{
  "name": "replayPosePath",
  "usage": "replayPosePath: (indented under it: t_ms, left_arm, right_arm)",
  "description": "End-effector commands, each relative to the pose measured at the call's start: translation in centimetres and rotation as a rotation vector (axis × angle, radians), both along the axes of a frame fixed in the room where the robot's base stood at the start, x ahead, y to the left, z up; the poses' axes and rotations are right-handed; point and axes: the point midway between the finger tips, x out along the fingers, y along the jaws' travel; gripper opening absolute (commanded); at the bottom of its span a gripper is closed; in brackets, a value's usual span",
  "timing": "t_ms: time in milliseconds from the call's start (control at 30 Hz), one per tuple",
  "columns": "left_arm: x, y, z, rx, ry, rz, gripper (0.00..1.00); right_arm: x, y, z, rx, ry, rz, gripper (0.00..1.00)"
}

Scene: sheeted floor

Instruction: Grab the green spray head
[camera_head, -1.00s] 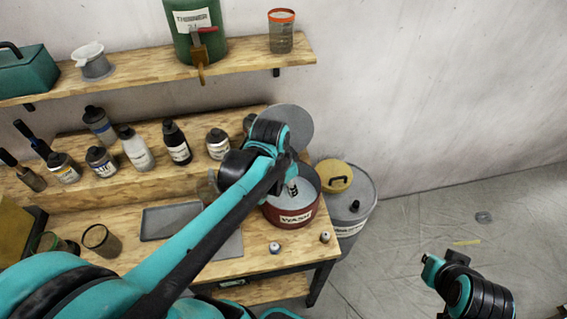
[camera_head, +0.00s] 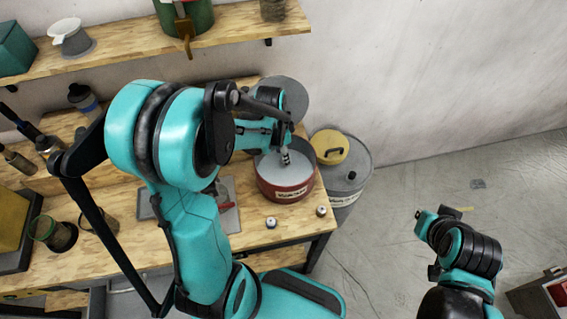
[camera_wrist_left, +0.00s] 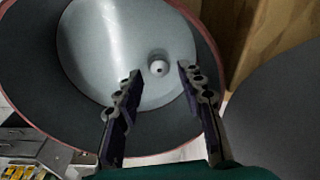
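My left gripper (camera_head: 286,158) reaches down into a red pot (camera_head: 286,192) with a lettered label at the bench's right end. In the left wrist view, the gripper (camera_wrist_left: 160,72) is open over the pot's grey inside (camera_wrist_left: 100,105). A small pale round thing with a dark centre (camera_wrist_left: 158,68) shows between its fingertips, apart from both. I cannot make out a green spray head in either view; my left arm hides part of the bench. My right arm's end (camera_head: 428,222) is over the floor at right, and its fingers are not clear.
A grey drum (camera_head: 348,182) with a yellow lid (camera_head: 329,147) stands right of the pot. Two small knobs (camera_head: 271,222) (camera_head: 321,210) sit near the bench's front edge. A shelf (camera_head: 120,50) runs above. A dark box (camera_head: 552,298) lies at lower right; the floor between is mostly clear.

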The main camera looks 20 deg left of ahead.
Motion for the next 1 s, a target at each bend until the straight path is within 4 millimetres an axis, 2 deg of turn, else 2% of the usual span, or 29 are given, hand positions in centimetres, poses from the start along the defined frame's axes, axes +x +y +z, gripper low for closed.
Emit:
replayPosePath:
  t_ms: [33, 200, 467, 500, 633, 1000]
  left_arm:
    - [0.0, 0.0, -1.2, 0.0, 0.0, 0.0, 0.39]
    - [0.1, -0.2, -3.3, 0.0, -0.001, -0.001, 0.39]
    - [0.1, -0.3, -3.6, 0.0, -0.001, 0.0, 0.39]
    - [0.1, -0.3, -3.6, 0.0, -0.001, 0.0, 0.36]
    - [0.1, -0.3, -3.5, 0.0, -0.001, 0.0, 0.02]
    - [0.1, -0.3, -3.3, 0.0, -0.001, 0.0, 0.0]
  right_arm:
    - [0.0, 0.0, -0.6, 0.0, 0.0, 0.0, 0.0]
    - [0.0, 0.0, -1.2, 0.0, 0.0, 0.0, 0.0]
    - [0.0, 0.0, -1.1, 0.0, 0.0, 0.0, 0.0]
    - [0.0, 0.0, -1.1, 0.0, 0.0, 0.0, 0.0]
    - [0.0, 0.0, -1.1, 0.0, 0.0, 0.0, 0.0]
    - [0.0, 0.0, -1.1, 0.0, 0.0, 0.0, 0.0]
